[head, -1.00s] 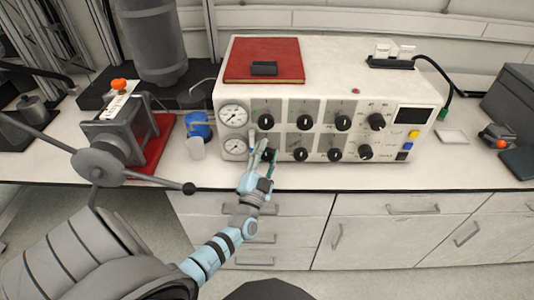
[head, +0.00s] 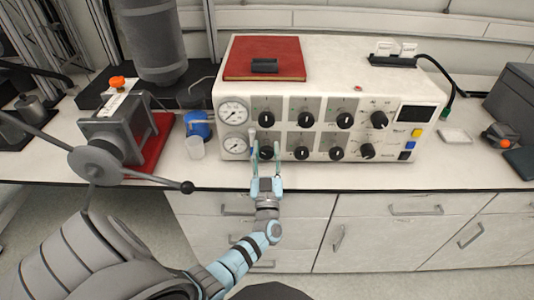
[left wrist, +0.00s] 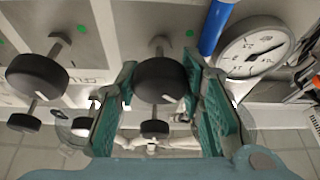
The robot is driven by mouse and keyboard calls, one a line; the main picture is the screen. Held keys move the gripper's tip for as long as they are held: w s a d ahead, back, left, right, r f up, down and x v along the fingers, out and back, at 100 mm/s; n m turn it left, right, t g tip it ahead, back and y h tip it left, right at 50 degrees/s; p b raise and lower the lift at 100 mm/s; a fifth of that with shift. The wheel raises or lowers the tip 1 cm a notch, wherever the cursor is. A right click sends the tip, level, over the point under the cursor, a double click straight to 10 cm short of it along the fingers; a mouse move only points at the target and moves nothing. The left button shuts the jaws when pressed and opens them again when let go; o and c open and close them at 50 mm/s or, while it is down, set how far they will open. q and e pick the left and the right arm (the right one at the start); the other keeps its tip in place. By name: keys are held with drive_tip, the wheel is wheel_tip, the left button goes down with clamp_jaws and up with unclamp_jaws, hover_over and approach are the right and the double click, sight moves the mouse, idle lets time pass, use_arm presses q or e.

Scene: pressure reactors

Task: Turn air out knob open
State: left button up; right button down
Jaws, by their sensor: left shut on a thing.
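The white control box (head: 235,97) has two rows of black knobs. My left gripper (head: 265,153) reaches its front panel from below, its fingers on either side of the lower-left knob (head: 267,152). In the left wrist view this knob (left wrist: 160,80) sits between the two green fingers, and the gripper is shut on it. The knob labels are too small to read, so I cannot tell which is the air out knob. The upper-left knob (head: 266,119) is clear just above the gripper. My right gripper is not in view.
Two dial gauges (head: 234,114) are left of the held knob. A blue container (head: 197,124) and a clear cup (head: 195,147) stand left of the box. A lever with a black ball (head: 187,187) juts out near the bench's front edge.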

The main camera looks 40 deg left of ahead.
use_arm(q)
drive_tip(key=n+g+y, duration=0.1)
drive_tip(key=n, duration=0.1)
drive_tip(key=n+g, duration=0.1)
drive_tip(key=n, duration=0.2)
drive_tip(key=shift+f+y, duration=0.1)
drive_tip(key=shift+y, duration=0.3)
drive_tip(key=n+g, duration=0.2)
drive_tip(key=n, duration=0.3)
drive_tip(key=shift+y, duration=0.4)
drive_tip(key=n+g, duration=0.1)
drive_tip(key=n, duration=0.1)
drive_tip(key=n+g, duration=0.1)
drive_tip(key=n, duration=0.1)
drive_tip(key=shift+n+g+p, duration=0.3)
drive_tip(key=shift+n+p, duration=0.05)
drive_tip(key=shift+n, duration=0.05)
drive_tip(key=shift+n+g+p, duration=0.4)
drive_tip(key=shift+n+g, duration=0.2)
drive_tip(key=shift+n, duration=1)
drive_tip(key=shift+h, duration=0.3)
drive_tip(key=o, duration=1.2)
drive_tip(key=shift+a, duration=0.1)
